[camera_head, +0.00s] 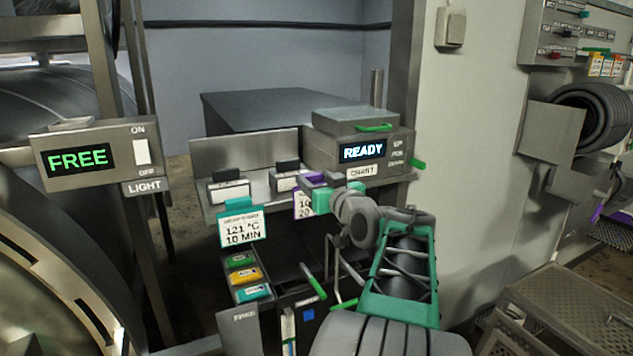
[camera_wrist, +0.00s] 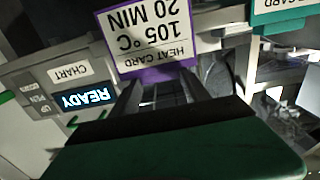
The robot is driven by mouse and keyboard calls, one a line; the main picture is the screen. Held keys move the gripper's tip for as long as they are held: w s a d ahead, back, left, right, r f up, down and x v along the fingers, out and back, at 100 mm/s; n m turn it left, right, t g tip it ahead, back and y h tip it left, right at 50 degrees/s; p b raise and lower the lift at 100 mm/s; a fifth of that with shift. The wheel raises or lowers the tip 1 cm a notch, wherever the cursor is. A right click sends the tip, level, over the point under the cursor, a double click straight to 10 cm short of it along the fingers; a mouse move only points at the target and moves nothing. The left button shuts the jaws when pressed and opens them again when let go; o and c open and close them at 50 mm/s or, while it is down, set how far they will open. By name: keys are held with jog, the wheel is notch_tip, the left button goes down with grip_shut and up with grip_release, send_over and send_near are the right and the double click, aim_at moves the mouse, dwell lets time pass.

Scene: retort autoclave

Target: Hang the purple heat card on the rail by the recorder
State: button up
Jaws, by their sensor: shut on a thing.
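The purple heat card (camera_head: 302,208), printed 105 °C 20 MIN, hangs at the shelf front, partly hidden behind my gripper (camera_head: 318,182). In the wrist view the purple-edged heat card (camera_wrist: 165,35) appears upside down, right at the fingertips of my gripper (camera_wrist: 165,85), which is shut on it. The recorder (camera_head: 325,150) with its READY display stands just right of and above the card. The rail is along the front of the metal shelf (camera_head: 262,195); its stretch behind my gripper is hidden. I cannot tell whether the card touches the rail.
A teal card (camera_head: 242,228), 121 °C 10 MIN, hangs at the left of the shelf front. Green, yellow and teal labelled slots (camera_head: 245,275) sit below it. A FREE panel (camera_head: 85,157) is at left. A pale wall (camera_head: 470,150) stands right of the recorder.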

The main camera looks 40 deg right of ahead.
jog(key=shift+f+b, duration=1.55)
jog(key=shift+b, duration=0.35)
dwell(0.4)
jog(key=o, duration=1.4)
jog(key=shift+o, duration=0.2)
jog(key=shift+s, duration=0.1)
jog(key=b+v, duration=0.1)
jog(key=v, duration=0.6)
jog(key=shift+s+b, duration=0.3)
jog(key=shift+s, duration=0.05)
jog(key=shift+a, duration=0.1)
